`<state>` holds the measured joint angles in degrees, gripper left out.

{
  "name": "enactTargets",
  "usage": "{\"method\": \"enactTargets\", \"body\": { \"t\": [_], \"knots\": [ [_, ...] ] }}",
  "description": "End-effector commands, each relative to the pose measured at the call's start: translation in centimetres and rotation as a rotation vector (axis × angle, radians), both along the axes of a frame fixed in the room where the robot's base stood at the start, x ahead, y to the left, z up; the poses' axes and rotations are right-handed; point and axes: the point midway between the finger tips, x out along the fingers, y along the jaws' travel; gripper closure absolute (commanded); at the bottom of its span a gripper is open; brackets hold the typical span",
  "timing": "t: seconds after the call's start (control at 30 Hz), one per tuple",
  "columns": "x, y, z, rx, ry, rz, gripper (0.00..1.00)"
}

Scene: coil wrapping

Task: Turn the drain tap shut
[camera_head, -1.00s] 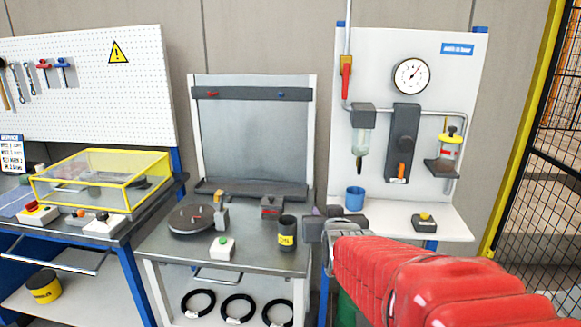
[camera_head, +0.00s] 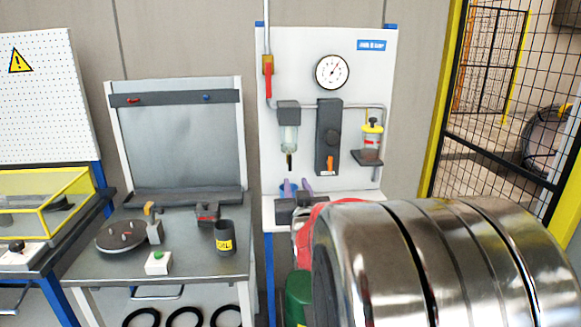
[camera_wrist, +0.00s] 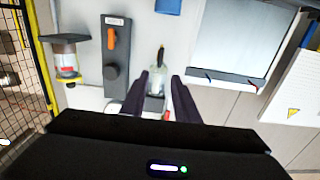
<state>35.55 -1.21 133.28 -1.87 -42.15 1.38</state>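The filter bowl (camera_head: 289,138) hangs on the white panel, with the dark drain tap (camera_head: 289,162) at its lower tip. In the wrist view, which is upside down, the bowl (camera_wrist: 156,84) shows between my finger lines and the tap (camera_wrist: 161,54) lies beyond the fingertips. My gripper (camera_head: 296,183) is open and empty, with its two purple fingers below the tap in the head view. The fingers look apart from the tap; the depth between them is hard to judge. Which way the tap is turned is too small to tell.
A blue cup (camera_head: 285,189) stands behind my fingers. A dark block with an orange lever (camera_head: 330,164) and a yellow-topped lubricator (camera_head: 371,140) are right of the bowl. A red-handled valve (camera_head: 268,78) is above left. The oil-can bench (camera_head: 190,262) stands left, a mesh fence (camera_head: 480,180) right.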

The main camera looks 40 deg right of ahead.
Motion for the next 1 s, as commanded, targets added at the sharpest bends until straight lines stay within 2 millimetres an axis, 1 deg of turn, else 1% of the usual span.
{"method": "enactTargets", "body": {
  "t": [0.27,1.0],
  "knots": [
    [2.1,-1.4,-0.1,0.001,0.002,0.000,0.72],
    [9.6,-6.6,-0.1,0.001,0.001,-0.001,0.72]
  ]
}}
